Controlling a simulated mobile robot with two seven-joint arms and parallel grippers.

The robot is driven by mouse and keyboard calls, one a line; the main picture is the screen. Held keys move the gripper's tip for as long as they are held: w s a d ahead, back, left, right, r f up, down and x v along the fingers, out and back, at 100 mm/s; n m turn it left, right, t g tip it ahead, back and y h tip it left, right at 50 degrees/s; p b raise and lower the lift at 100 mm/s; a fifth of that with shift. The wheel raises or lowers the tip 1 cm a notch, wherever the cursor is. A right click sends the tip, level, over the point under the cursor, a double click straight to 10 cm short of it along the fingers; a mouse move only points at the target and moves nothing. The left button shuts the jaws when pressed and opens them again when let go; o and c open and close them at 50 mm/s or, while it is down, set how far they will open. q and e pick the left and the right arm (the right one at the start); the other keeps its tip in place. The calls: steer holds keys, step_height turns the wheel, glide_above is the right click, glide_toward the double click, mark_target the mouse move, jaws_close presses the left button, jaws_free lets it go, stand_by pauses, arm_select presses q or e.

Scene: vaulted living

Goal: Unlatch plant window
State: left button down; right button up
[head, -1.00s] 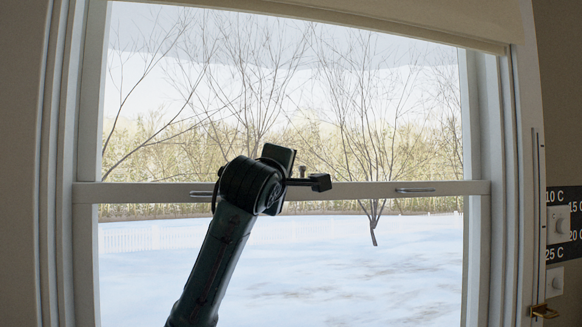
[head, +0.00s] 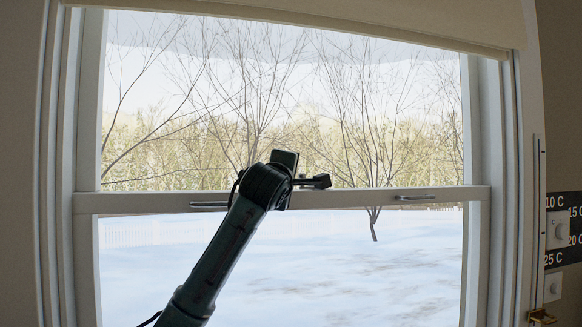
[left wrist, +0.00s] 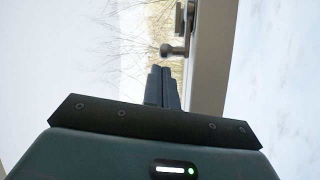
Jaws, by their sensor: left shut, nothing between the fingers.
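The window's white frame (head: 86,260) fills most of the head view. A white horizontal rail (head: 350,200) crosses it. In the left wrist view a grey metal latch with a round knob (left wrist: 174,49) stands out from the pale rail (left wrist: 212,55). My left gripper (head: 322,181) is shut and empty, in front of the rail near its middle. In the left wrist view its closed fingers (left wrist: 161,70) point up at the knob, with the tips just short of or beside it; contact cannot be told. In the head view my gripper hides the latch. My right gripper is not in view.
Grey metal pulls lie along the rail at left (head: 208,204) and right (head: 417,197). A pale blind (head: 300,12) hangs across the top. A black temperature panel (head: 562,228) and brass fitting (head: 541,317) are at the right. Snowy ground shows outside.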

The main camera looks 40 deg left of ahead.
arm_select(q)
steer(key=shift+x, duration=0.85)
steer(key=shift+w, duration=0.15)
